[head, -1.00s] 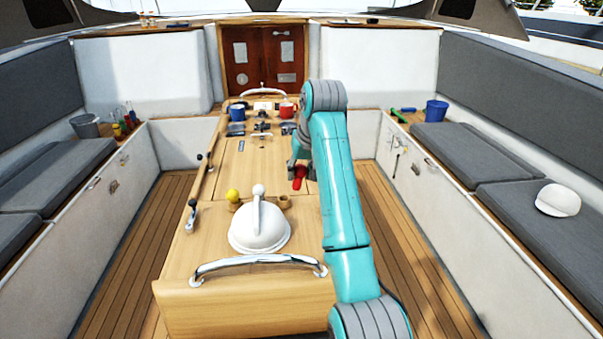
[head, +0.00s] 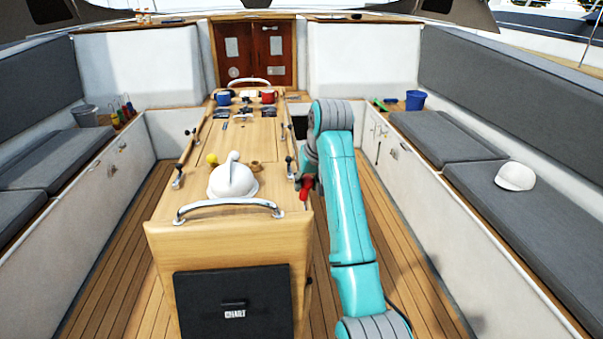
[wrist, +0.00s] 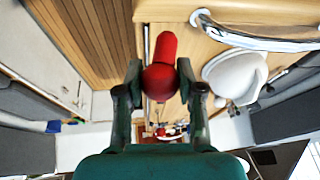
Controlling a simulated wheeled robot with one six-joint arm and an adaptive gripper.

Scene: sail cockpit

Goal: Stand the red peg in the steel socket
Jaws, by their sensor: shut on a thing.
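The red peg (head: 307,186) is in my gripper (head: 309,178), at the right edge of the wooden cockpit table (head: 263,139) in the head view. In the wrist view my gripper (wrist: 160,82) is shut on the peg (wrist: 165,50), with a rounded red end between the fingers and the shaft reaching away from them. The peg looks tilted, and its height against the table top is hard to tell. I cannot make out the steel socket in either view.
On the table are a white domed thing with a handle (head: 233,180), a yellow ball (head: 212,158), a blue mug (head: 224,98) and a red mug (head: 268,96). A chrome rail (head: 229,205) crosses its near end. Benches line both sides, with a white cap (head: 515,176) on the right one.

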